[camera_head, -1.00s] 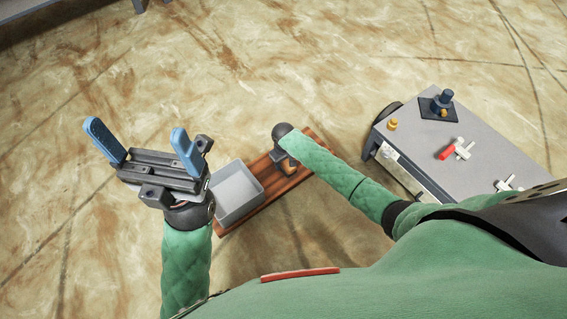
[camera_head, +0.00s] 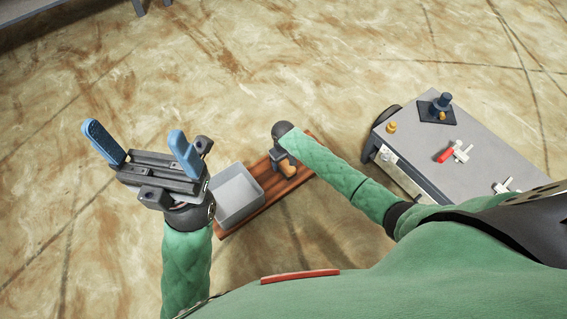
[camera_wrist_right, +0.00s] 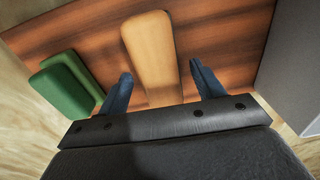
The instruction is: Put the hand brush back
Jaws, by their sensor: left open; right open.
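A tan, wood-coloured oblong piece, which looks like the hand brush (camera_wrist_right: 150,50), lies on a reddish-brown wooden board (camera_wrist_right: 85,35). It also shows in the head view (camera_head: 288,171), beside my right wrist. My right gripper (camera_wrist_right: 161,76) is open, with one blue finger on each side of the tan piece. A gap shows on both sides, and I cannot tell how deep the fingers reach. Bristles are not visible. My left gripper (camera_head: 142,145) is open and empty, raised left of the board.
A green two-layered block (camera_wrist_right: 67,87) lies on the board left of the tan piece. A grey open bin (camera_head: 236,193) stands at the board's left end. A grey cart (camera_head: 430,145) with a red-handled item (camera_head: 446,153) and knobs stands at right.

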